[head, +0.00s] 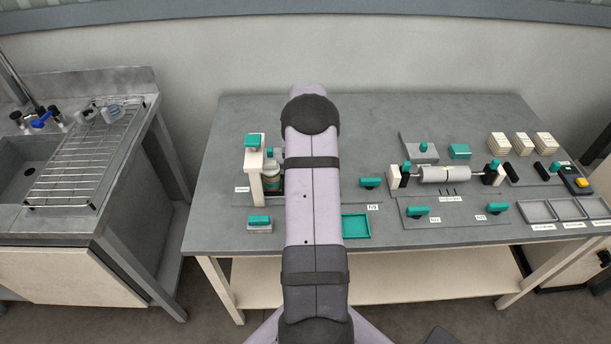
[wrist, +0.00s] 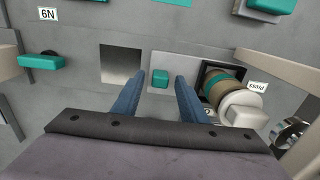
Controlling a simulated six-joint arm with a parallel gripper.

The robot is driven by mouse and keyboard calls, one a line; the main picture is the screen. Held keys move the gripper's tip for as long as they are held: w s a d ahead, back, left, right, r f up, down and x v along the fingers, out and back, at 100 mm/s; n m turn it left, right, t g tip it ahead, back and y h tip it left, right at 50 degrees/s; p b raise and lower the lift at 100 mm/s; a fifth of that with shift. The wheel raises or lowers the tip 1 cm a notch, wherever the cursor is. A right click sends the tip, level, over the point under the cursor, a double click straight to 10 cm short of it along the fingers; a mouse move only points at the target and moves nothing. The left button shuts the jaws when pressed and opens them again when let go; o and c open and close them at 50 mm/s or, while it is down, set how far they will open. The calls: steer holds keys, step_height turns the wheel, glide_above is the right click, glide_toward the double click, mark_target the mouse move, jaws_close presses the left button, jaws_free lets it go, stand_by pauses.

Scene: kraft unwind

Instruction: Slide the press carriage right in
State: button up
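A small teal handle (wrist: 159,80) stands on the grey plate in the wrist view; it appears to be the press carriage's grip. My gripper (wrist: 161,74) is open, its blue fingers on either side of the handle with gaps showing. Whether the fingertips are level with the handle cannot be told. Beside the right finger is a dark tray (wrist: 206,77) with a teal, brown and white stack (wrist: 222,92), near the "Press" label (wrist: 257,86). In the head view the cream press post (head: 255,177) stands by the stack (head: 272,176); my arm hides the handle and my gripper.
A square silvery patch (wrist: 121,64) lies left of the fingers in the wrist view. In the head view a teal tray (head: 356,227) sits right of my arm, and a roller assembly (head: 447,174) stands farther right. The bench's back strip is clear.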

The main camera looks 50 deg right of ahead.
steer(key=shift+f, duration=0.7)
steer(key=shift+c, duration=0.6)
jaws_close()
steer(key=shift+w+a, duration=1.45)
steer(key=shift+w, duration=0.05)
steer(key=shift+o, duration=0.6)
jaws_free()
steer(key=shift+r, duration=0.15)
step_height(320, 180, up, 7)
steer(key=b, duration=0.2)
